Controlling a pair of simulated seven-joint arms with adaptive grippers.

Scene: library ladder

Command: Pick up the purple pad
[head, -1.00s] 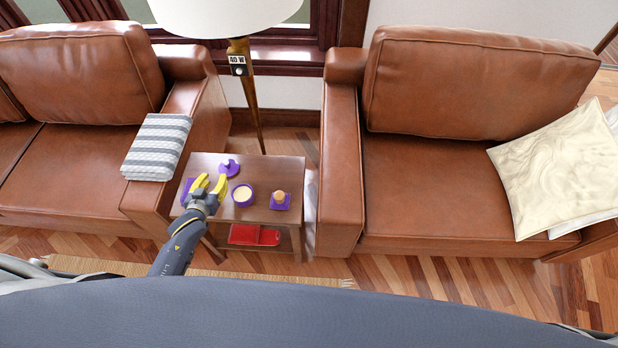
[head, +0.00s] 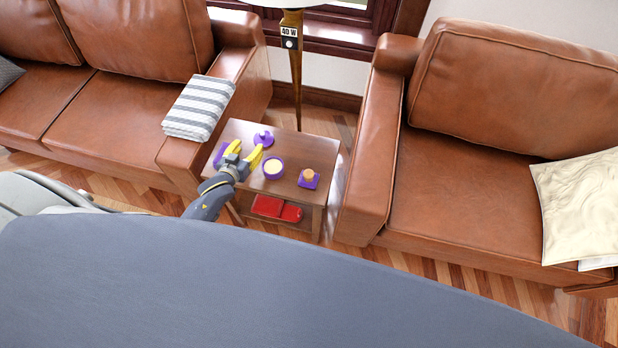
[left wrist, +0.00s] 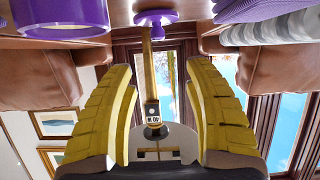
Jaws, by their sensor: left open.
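A purple pad (head: 220,154) lies at the left edge of the small wooden side table (head: 240,131), partly hidden by my left gripper. A ribbed purple piece, which looks like this pad, shows at the upper right of the left wrist view (left wrist: 265,24). My left gripper (head: 245,153) has yellow fingers spread open, with nothing between them. It is over the table's front left part, just right of the pad. Its fingers also show in the left wrist view (left wrist: 158,70). My right gripper is not in view.
A purple knobbed lid (head: 264,139), a purple bowl (head: 273,169) and a purple square with an orange-tan piece (head: 308,178) stand on the table. Brown sofas flank it; a striped cloth (head: 198,108) lies on the left armrest. A lamp pole (head: 296,70) rises behind.

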